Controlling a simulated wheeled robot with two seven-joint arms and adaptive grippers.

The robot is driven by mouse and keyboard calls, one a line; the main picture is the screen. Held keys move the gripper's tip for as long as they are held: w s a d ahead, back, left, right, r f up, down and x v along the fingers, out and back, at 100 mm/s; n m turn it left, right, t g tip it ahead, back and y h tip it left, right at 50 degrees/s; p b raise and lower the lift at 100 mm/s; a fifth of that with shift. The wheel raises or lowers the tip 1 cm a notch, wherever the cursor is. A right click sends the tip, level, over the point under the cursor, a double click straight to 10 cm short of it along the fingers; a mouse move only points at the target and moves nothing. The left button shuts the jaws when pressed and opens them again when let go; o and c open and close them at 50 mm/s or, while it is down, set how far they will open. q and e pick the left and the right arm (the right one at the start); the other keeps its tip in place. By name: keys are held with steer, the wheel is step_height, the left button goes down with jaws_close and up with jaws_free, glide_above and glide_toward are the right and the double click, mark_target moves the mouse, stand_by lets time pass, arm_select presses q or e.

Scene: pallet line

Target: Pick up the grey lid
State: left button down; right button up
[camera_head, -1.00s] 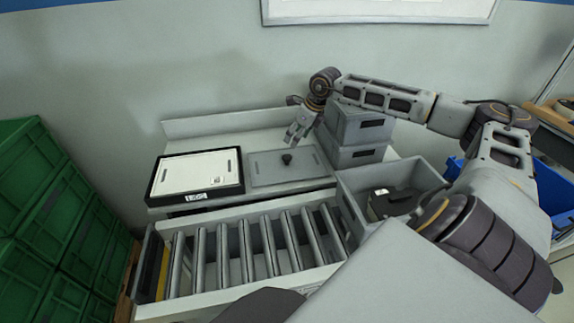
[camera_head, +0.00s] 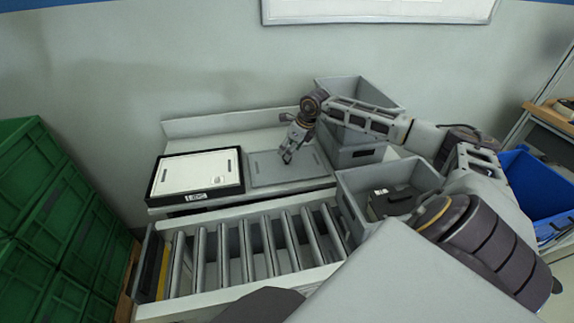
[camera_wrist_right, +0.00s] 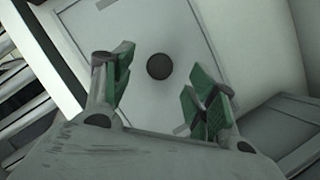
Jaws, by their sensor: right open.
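The grey lid (camera_head: 268,170) lies flat on the white table behind the roller conveyor. It also shows in the right wrist view (camera_wrist_right: 190,30), where its dark round knob (camera_wrist_right: 159,66) stands out near the middle. My right gripper (camera_head: 287,158) is over the lid with its fingers pointing down at the knob, which it mostly hides in the head view. In the right wrist view the green-padded fingers (camera_wrist_right: 160,88) are apart, with the knob between and slightly beyond them. Nothing is held. My left gripper is not in view.
A black-rimmed box with a white top (camera_head: 196,173) sits left of the lid. Stacked grey crates (camera_head: 352,157) stand close to its right. An open grey crate (camera_head: 350,203) holds a dark item. The roller conveyor (camera_head: 245,250) runs in front; green crates (camera_head: 62,225) are at left.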

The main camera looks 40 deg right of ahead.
steer(key=shift+f, duration=0.25)
steer(key=shift+x, duration=2.5)
steer(key=shift+s+d, duration=0.1)
steer(key=c, duration=1.2)
